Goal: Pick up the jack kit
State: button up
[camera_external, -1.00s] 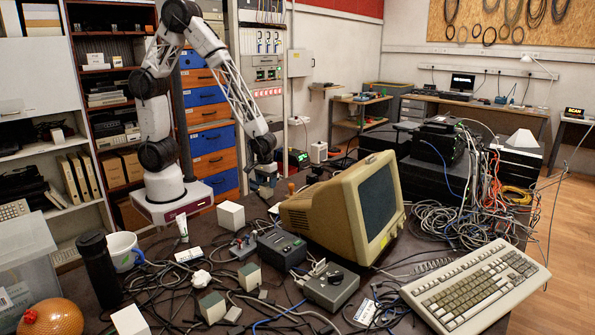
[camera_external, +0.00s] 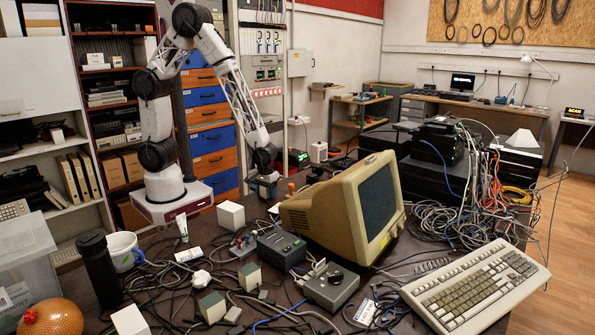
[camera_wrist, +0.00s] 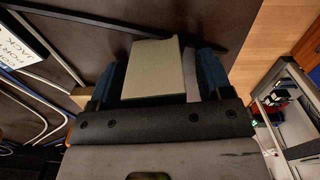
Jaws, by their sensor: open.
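My gripper (camera_external: 267,188) is low at the far edge of the cluttered table, behind the old monitor. In the wrist view its two dark blue fingers (camera_wrist: 158,82) stand apart. A pale grey-green box (camera_wrist: 157,62) shows between them, with a finger on each side. I cannot tell whether the fingers touch it. This box is probably the jack kit, but I see no name on it. In the external view my gripper and the clutter largely hide it. A white sign (camera_wrist: 22,40), partly cut off, has lettering that seems to end in "ACK".
The beige monitor (camera_external: 350,207) stands in front and right of my gripper. A white cube (camera_external: 231,215) is to its left, with cables and small boxes nearer the camera. In the wrist view, cables (camera_wrist: 35,105) lie left and the wooden floor (camera_wrist: 265,40) shows right.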

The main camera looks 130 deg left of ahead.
jog(key=c, duration=1.1)
jog(key=shift+o, duration=0.2)
jog(key=shift+r, duration=0.1)
jog(key=shift+r, duration=0.65)
jog(key=shift+s+d+r, duration=0.1)
jog(key=shift+s+r, duration=0.1)
jog(key=shift+r, duration=0.35)
jog(key=shift+s+d+r, duration=0.1)
jog(key=shift+s+r, duration=0.05)
jog(key=shift+r, duration=0.4)
jog(key=s+d+r, duration=0.1)
jog(key=s+d, duration=0.6)
jog(key=s, duration=0.6)
jog(key=shift+s+r, duration=0.2)
jog(key=shift+d, duration=0.1)
